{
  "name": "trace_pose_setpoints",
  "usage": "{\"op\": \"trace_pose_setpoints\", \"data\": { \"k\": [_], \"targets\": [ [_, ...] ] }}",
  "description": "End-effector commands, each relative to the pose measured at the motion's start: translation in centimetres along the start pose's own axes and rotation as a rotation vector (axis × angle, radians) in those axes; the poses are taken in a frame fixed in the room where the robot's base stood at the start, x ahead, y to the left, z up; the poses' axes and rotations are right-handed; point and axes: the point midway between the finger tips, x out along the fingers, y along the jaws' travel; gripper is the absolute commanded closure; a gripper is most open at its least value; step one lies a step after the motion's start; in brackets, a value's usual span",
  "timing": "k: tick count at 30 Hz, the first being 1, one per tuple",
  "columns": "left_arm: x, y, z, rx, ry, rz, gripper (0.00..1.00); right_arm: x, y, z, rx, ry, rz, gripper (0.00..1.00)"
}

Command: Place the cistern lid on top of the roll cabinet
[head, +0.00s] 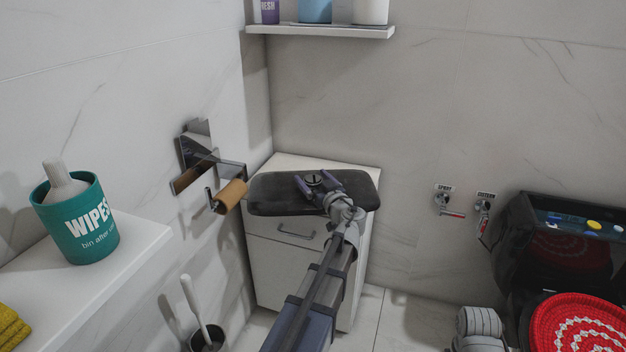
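The cistern lid (275,192) is a dark, rounded slab with a round button in its middle. It lies over the top of the white roll cabinet (275,265), its near edge reaching over the cabinet's front; whether it rests fully on the top is hard to tell. My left gripper (312,184) is over the lid's middle, its two fingers spread apart on either side of the button. I cannot tell whether the fingers touch the lid.
The open black cistern (512,235) stands at right, behind a red patterned cover (580,328). A paper holder (231,194) juts from the left wall beside the cabinet. A shelf (320,31) is above. A wipes tub (82,225) stands on the left ledge.

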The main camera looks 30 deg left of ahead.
Motion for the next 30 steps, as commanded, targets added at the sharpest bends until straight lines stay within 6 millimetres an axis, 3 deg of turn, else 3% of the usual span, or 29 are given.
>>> {"op": "trace_pose_setpoints", "data": {
  "k": [11, 24, 30],
  "targets": [
    [-0.1, 0.0, -0.5, 0.000, 0.000, 0.000, 0.01, -0.5, 0.1, 0.0, -0.001, 0.000, 0.000, 0.50],
    [-8.6, -0.1, -0.2, 0.000, 0.000, 0.004, 0.01, -0.2, 0.0, 0.0, -0.001, 0.000, 0.000, 0.50],
    [-11.1, 0.0, -0.2, 0.000, 0.000, 0.002, 0.01, -0.2, 0.0, 0.0, -0.001, 0.000, 0.000, 0.50]
  ]
}}
